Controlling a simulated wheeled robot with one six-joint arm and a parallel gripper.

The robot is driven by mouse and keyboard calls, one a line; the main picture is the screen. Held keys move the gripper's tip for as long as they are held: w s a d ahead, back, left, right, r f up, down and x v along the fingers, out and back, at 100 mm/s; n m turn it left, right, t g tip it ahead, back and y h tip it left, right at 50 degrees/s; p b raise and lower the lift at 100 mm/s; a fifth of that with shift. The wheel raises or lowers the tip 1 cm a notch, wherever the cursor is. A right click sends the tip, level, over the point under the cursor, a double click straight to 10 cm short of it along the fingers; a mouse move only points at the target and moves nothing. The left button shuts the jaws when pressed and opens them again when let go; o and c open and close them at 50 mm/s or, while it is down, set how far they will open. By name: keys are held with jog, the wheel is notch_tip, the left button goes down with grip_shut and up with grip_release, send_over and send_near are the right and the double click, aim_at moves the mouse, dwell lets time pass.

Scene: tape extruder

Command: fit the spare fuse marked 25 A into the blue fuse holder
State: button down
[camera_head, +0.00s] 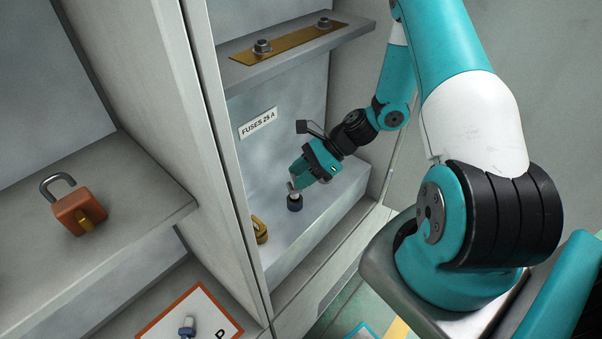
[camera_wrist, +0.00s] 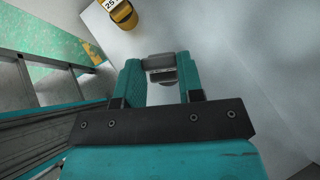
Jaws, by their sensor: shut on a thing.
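My gripper (camera_head: 295,180) is inside the grey cabinet, pointing down and shut on a grey piece (camera_head: 292,187). The grey piece also shows between my fingertips in the wrist view (camera_wrist: 160,70), with a darker lower edge. A dark blue round part (camera_head: 295,202) sits directly below it, in line with it. I cannot tell whether the two are joined, or whether this is the blue holder. A yellow round piece (camera_head: 259,229) stands on the cabinet floor, left of my gripper and nearer. The wrist view shows it with a label reading 25 (camera_wrist: 122,12).
A shelf (camera_head: 300,62) with a brass strip and two bolts is above my arm. A sign reading FUSES 25 A (camera_head: 257,123) is on the back wall. Outside, an orange open padlock (camera_head: 80,209) and a blue and grey piece (camera_head: 187,325) lie at left.

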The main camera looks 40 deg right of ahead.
jog(key=shift+f+b, duration=0.9)
jog(key=shift+f, duration=0.75)
jog(key=c, duration=0.7)
grip_release()
jog(key=shift+o, duration=0.2)
jog(key=shift+d, duration=0.1)
jog(key=b+v, duration=0.1)
jog(key=v, duration=0.6)
jog(key=shift+s+r, duration=0.1)
jog(key=shift+r, duration=0.05)
